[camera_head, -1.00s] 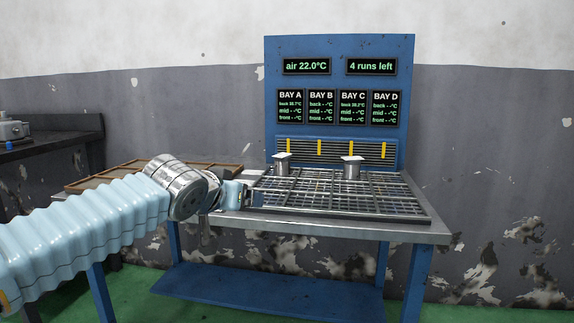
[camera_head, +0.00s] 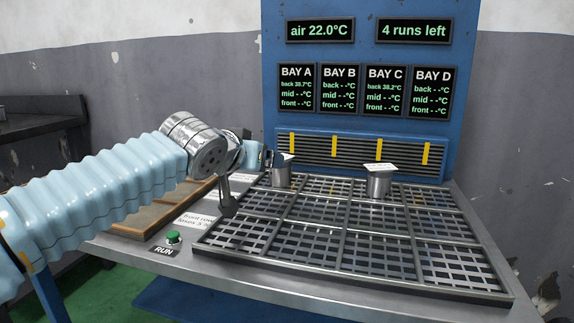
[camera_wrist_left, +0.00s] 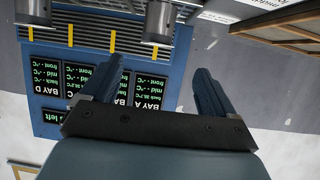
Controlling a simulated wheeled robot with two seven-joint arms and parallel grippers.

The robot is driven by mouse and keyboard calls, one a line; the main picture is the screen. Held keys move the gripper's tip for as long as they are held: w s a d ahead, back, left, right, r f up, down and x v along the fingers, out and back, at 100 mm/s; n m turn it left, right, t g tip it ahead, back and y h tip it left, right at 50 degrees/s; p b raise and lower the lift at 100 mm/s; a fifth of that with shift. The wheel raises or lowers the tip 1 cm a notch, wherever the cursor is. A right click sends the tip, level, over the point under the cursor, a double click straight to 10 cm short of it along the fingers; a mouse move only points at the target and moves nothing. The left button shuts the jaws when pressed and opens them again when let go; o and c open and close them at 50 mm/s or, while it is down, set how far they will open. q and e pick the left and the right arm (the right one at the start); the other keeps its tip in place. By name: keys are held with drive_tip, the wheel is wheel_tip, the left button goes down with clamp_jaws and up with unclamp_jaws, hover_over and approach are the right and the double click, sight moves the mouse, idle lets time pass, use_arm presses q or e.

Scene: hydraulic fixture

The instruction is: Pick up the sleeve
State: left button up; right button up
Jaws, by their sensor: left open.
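Two metal cylinders with pale tops stand upright at the back of the grid; I cannot tell which is called the sleeve. The left one (camera_head: 281,174) is in the Bay A column, the right one (camera_head: 379,182) in the Bay C column. My left gripper (camera_head: 268,157) is just left of the Bay A cylinder, partly hidden by my wrist. In the left wrist view, which is upside down, my left gripper (camera_wrist_left: 160,66) is open and empty, with the Bay A cylinder (camera_wrist_left: 158,20) beyond its fingertips. The Bay C cylinder (camera_wrist_left: 32,10) is farther left. My right gripper is not in view.
The metal grid (camera_head: 350,270) is otherwise empty. A blue panel (camera_head: 365,55) with displays and a slotted vent (camera_head: 360,150) rises behind it. A green RUN button (camera_head: 173,237) sits at the table's front left. A brown-framed board (camera_head: 150,230) lies under my left arm.

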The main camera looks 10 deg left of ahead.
use_arm(q)
drive_tip(key=p+x, duration=0.1)
drive_tip(key=x, duration=0.7)
drive_tip(key=shift+w+d, duration=0.1)
drive_tip(key=shift+w, duration=0.3)
drive_tip(key=p+x, duration=0.1)
drive_tip(key=x, duration=0.4)
drive_tip(key=shift+w+d, duration=0.2)
drive_tip(key=shift+w, duration=0.05)
drive_tip(key=c, duration=1.4)
